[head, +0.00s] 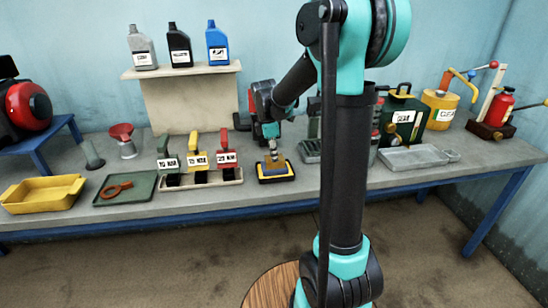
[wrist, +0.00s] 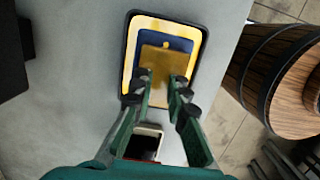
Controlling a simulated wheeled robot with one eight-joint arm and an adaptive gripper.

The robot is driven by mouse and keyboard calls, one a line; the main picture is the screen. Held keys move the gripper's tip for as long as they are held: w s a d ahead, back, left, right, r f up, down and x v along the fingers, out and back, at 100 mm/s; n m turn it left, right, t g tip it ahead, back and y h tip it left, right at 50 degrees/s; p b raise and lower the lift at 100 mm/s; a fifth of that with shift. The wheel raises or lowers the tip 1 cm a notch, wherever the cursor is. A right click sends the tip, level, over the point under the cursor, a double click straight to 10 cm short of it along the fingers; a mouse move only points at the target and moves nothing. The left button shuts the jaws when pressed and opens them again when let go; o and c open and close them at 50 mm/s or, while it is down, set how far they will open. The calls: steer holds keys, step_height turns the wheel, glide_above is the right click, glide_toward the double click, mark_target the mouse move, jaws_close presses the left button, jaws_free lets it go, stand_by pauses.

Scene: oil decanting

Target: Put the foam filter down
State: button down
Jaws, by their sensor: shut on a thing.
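The foam filter (wrist: 163,62) is a tan-gold block held between the fingertips of my gripper (wrist: 164,84). Below it is a black-rimmed yellow tray (wrist: 134,48) with a blue inside (wrist: 180,46). In the head view the filter (head: 273,164) shows at my gripper (head: 271,153), over the same tray (head: 289,177) on the grey bench (head: 330,180). My gripper is shut on the filter from the near side in the wrist view. I cannot tell whether the filter touches the tray's inside.
A rack (head: 232,182) with several labelled handled containers stands just left of the tray. A green tray (head: 140,197) with an orange ring-shaped tool lies farther left. A grey tray (head: 415,165) is to the right. A wooden barrel (wrist: 275,75) stands on the floor off the bench edge.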

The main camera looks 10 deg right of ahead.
mark_target(270, 159)
steer(key=shift+f, duration=0.1)
steer(key=c, duration=1.5)
jaws_free()
step_height(270, 159, up, 12)
steer(key=a, duration=0.1)
steer(key=s+d+f+m+t, duration=0.2)
steer(key=s+f+m, duration=0.7)
steer(key=s, duration=0.2)
steer(key=s+d+f+m+t+y, duration=0.1)
steer(key=s+d+f+m+t, duration=0.1)
steer(key=s+f+m, duration=0.7)
steer(key=shift+s+d+f, duration=0.55)
steer(key=shift+s+d, duration=0.05)
steer(key=shift+s, duration=0.4)
